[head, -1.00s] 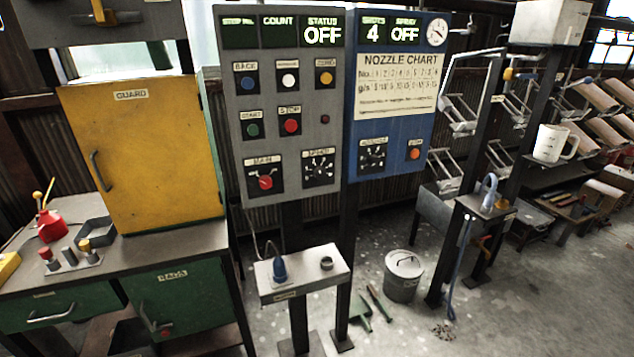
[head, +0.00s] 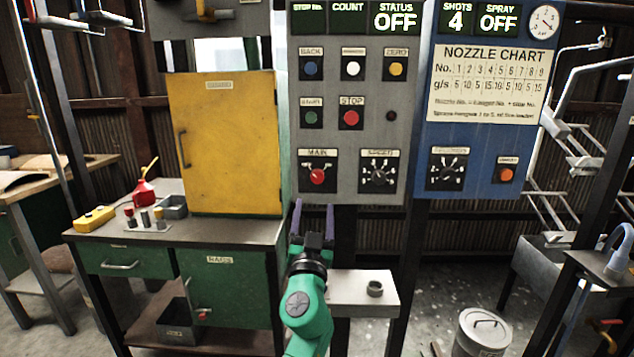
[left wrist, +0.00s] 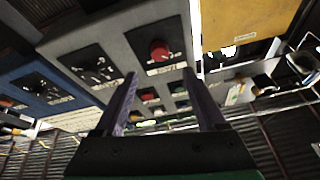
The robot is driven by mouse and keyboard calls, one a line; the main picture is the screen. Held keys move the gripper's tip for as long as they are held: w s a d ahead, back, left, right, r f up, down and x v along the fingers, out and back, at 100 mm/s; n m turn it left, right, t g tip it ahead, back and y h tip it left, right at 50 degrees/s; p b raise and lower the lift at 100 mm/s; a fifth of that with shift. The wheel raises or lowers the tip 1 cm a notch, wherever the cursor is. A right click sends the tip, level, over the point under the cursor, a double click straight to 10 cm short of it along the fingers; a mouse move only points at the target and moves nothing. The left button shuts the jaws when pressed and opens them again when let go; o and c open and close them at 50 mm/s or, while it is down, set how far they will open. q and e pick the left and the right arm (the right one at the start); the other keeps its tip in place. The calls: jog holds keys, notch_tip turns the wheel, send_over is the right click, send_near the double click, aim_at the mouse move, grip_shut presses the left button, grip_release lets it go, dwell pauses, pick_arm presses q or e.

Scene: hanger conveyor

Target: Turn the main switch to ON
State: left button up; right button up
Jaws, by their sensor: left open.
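The main switch (head: 317,177) is a red knob on a black plate labelled MAIN, at the lower left of the grey control panel (head: 374,150). The status display (head: 396,21) above reads OFF. My left gripper (head: 314,220) is open and empty, just below the main switch and apart from it in the head view. In the left wrist view the red knob (left wrist: 160,51) shows beyond and above the open fingers (left wrist: 158,88). My right gripper is in neither view.
The speed dial (head: 379,175) sits right beside the main switch, and the stop button (head: 351,118) is above. A blue panel (head: 480,140) adjoins on the right. A yellow guard door (head: 225,145) stands left. A small grey shelf (head: 350,287) lies below.

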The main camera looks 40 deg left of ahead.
aim_at(317, 179)
pick_arm(q)
jog(key=p+x, duration=0.1)
jog(key=x, duration=0.8)
jog(key=shift+f, duration=0.1)
grip_shut()
